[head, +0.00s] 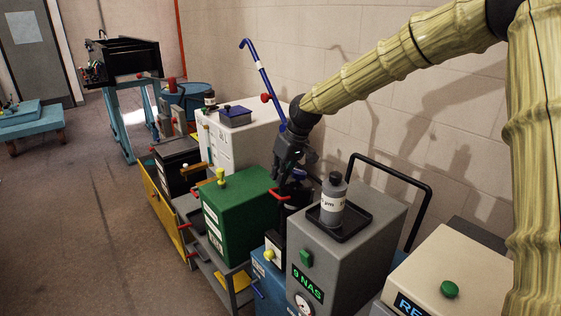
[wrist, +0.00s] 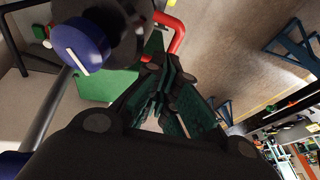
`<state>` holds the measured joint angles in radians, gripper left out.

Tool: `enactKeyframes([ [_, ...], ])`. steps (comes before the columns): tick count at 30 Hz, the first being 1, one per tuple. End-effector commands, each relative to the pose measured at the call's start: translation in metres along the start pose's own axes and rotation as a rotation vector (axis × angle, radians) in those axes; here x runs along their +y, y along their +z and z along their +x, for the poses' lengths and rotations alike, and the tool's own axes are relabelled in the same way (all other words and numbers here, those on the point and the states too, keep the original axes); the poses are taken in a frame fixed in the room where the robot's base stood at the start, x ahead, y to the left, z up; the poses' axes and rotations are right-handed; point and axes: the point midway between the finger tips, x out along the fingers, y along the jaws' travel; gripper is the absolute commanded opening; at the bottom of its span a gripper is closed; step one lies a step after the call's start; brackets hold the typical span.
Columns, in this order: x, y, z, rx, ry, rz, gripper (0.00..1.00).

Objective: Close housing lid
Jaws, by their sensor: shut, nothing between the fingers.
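My gripper (head: 284,180) points down between the green box and the grey cabinet in the head view. In the wrist view its dark fingers (wrist: 162,88) are together and hold nothing. A red bent handle (wrist: 177,38) is just beyond the fingertips; it also shows beside my gripper in the head view (head: 279,194). A dark round part (wrist: 128,22) with a blue cap (wrist: 82,47) is beside it in the wrist view. The housing below my gripper is mostly hidden, and I cannot tell which part is its lid or whether it is open.
A green box (head: 238,222) with a yellow knob stands left of my gripper. A grey cabinet (head: 368,235) bearing a bottle (head: 333,203) in a black tray stands right. A blue upright lever (head: 262,75) rises behind. Open floor (head: 90,210) lies at the left.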

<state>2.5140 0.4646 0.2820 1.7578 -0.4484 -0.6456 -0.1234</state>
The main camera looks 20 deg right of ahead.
Motion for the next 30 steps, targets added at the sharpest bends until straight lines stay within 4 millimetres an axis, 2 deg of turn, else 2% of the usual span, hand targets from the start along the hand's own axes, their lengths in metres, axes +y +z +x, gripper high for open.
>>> enactKeyframes([
  [7, -0.008, 0.003, 0.019, -0.003, -0.001, -0.004, 0.00],
  [21, -0.009, 0.004, 0.022, -0.002, 0.003, -0.005, 0.00],
  [30, -0.015, 0.007, 0.034, -0.007, 0.068, -0.026, 0.00],
])
